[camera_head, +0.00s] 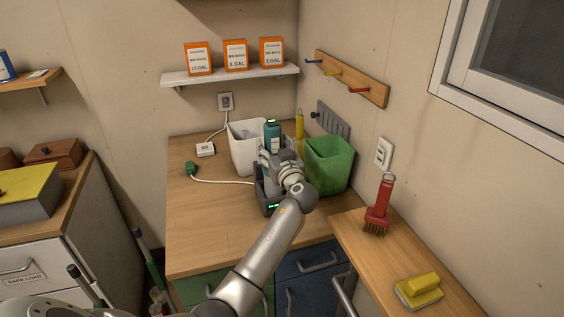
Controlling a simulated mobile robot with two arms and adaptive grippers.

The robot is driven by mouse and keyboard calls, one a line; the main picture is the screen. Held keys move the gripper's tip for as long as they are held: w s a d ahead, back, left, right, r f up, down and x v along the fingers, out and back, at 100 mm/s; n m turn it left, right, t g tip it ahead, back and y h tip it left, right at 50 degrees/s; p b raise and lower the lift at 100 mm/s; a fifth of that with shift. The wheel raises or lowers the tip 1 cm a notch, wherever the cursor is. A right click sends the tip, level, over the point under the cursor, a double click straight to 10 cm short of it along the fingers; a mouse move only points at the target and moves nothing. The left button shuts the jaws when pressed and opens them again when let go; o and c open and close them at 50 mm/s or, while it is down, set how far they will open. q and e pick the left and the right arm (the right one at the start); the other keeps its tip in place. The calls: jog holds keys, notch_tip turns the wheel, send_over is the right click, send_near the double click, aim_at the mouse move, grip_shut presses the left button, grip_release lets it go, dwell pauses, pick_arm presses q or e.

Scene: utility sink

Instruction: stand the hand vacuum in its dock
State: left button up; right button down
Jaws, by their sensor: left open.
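The hand vacuum (272,131) stands roughly upright on the wooden counter, its teal upper part showing above my left gripper. The dark dock (264,196) is below it, with a small green light at its front. My left gripper (273,156) is at the vacuum, its jaws open. The gripper and wrist hide the vacuum's lower part, so I cannot tell how it meets the dock or whether the fingers touch it. My right gripper is not in view.
A white bin (243,155) stands close behind on the left, a green bin (329,166) close on the right. A white cord (222,181) with a green plug (191,169) lies left. The counter's left front is clear.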

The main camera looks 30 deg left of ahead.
pick_arm(q)
jog(key=b+v, duration=0.2)
jog(key=v, duration=0.8)
jog(key=shift+s+d+b, duration=0.25)
jog(key=shift+d+b, duration=0.1)
jog(key=shift+b, duration=0.05)
